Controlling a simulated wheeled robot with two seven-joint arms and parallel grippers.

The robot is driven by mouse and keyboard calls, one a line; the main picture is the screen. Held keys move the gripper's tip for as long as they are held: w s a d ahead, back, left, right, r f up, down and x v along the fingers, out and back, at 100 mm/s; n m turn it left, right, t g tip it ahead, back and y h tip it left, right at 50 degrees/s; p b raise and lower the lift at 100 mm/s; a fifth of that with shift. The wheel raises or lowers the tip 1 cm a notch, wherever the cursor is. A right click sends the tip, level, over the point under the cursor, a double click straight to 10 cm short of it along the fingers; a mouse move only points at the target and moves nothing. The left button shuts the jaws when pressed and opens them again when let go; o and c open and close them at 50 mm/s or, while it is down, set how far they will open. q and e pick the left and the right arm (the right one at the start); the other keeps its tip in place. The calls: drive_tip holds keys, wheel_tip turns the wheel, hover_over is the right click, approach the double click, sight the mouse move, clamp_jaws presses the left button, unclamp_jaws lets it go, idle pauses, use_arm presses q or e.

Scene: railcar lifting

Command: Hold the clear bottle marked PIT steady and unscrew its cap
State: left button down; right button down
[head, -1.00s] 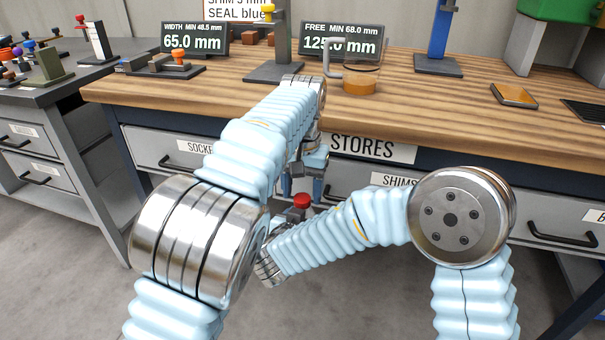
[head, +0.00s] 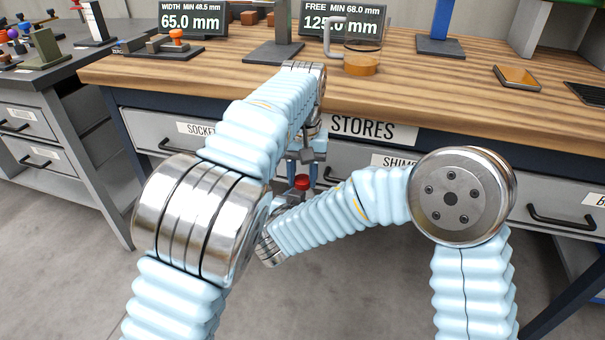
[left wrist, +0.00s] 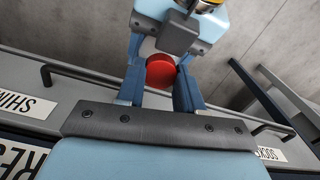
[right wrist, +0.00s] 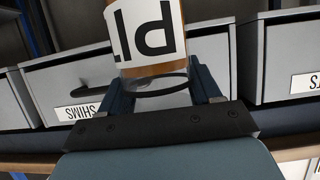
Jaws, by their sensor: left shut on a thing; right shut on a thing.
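The red cap (head: 302,182) shows below the table's front edge, in front of the drawers. My left gripper (head: 303,176) reaches down from above, its blue fingers on either side of the cap. In the left wrist view the cap (left wrist: 160,72) sits between these fingers, which are shut on it. The clear bottle (right wrist: 150,38) marked PIT shows in the right wrist view, upside down in that picture, with a white label and brownish contents. My right gripper (right wrist: 163,84) is shut on the bottle, one finger on each side. In the head view the bottle is largely hidden by my arms.
The wooden workbench (head: 440,100) with grey drawers (head: 350,180) stands close behind the grippers. On it are an orange-based mug-like item (head: 361,65), a blue post stand (head: 440,45) and display screens (head: 343,20). Open floor lies below.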

use_arm(q)
drive_tip(key=shift+n, duration=0.6)
drive_tip(key=c, duration=0.7)
unclamp_jaws()
drive_tip(key=shift+c, duration=0.2)
drive_tip(key=shift+r, duration=2.35)
drive_tip(key=shift+c, duration=0.2)
wheel_tip(320, 180, up, 3)
drive_tip(key=m, duration=0.2)
drive_tip(key=shift+m, duration=0.4)
wheel_tip(320, 180, down, 8)
drive_tip(key=shift+r, duration=0.15)
